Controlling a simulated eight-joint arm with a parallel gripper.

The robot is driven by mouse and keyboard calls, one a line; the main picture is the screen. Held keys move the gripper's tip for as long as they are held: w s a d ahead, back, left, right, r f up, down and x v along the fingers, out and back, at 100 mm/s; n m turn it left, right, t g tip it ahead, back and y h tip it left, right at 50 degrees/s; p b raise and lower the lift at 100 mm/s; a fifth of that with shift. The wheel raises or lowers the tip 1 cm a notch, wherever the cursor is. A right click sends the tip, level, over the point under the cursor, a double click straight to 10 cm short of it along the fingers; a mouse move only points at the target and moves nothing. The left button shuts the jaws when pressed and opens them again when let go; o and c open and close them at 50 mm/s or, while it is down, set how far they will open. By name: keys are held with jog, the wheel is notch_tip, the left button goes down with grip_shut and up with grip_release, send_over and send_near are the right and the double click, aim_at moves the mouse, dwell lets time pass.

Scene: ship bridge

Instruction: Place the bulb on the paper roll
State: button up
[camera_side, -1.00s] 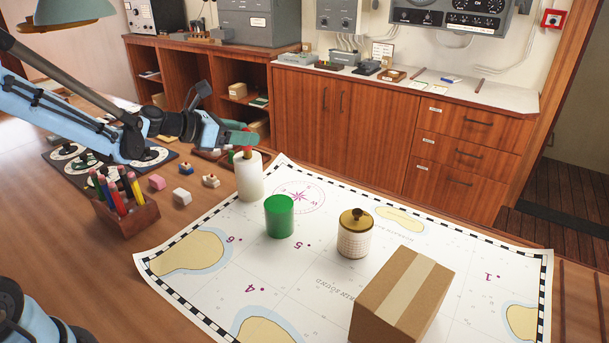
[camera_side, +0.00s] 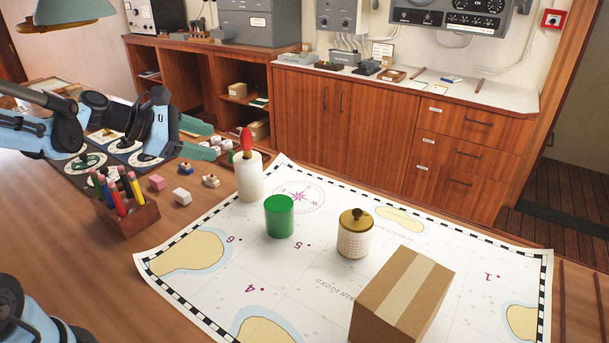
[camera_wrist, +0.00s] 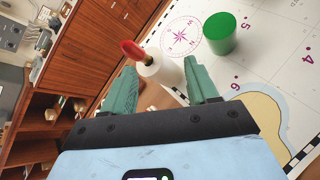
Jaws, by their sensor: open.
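The paper roll (camera_side: 250,181) is a white upright cylinder at the left corner of the chart. In the wrist view the bulb (camera_wrist: 131,50) sits on the end of the roll (camera_wrist: 165,73), ahead of my fingers. My gripper (camera_side: 195,137) is open and empty, to the left of the roll and apart from it. In the wrist view its two green fingers (camera_wrist: 162,87) are spread wide with nothing between the tips.
A green cylinder (camera_side: 279,217), a white jar with a gold lid (camera_side: 355,238) and a cardboard box (camera_side: 402,298) stand on the chart (camera_side: 325,272). A pencil holder (camera_side: 128,215) and several small blocks are on the table left of the chart.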

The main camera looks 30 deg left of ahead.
jog(key=s+d+f+m+g+y, duration=0.1)
jog(key=s+d+m, duration=0.3)
jog(key=m, duration=0.9)
jog(key=s+d+f+m+g+y, duration=0.2)
jog(key=s+m, duration=0.5)
jog(key=m, duration=0.6)
jog(key=shift+s+d+f+y, duration=0.3)
jog(key=shift+d+f+y, duration=0.1)
jog(key=shift+d+y, duration=0.55)
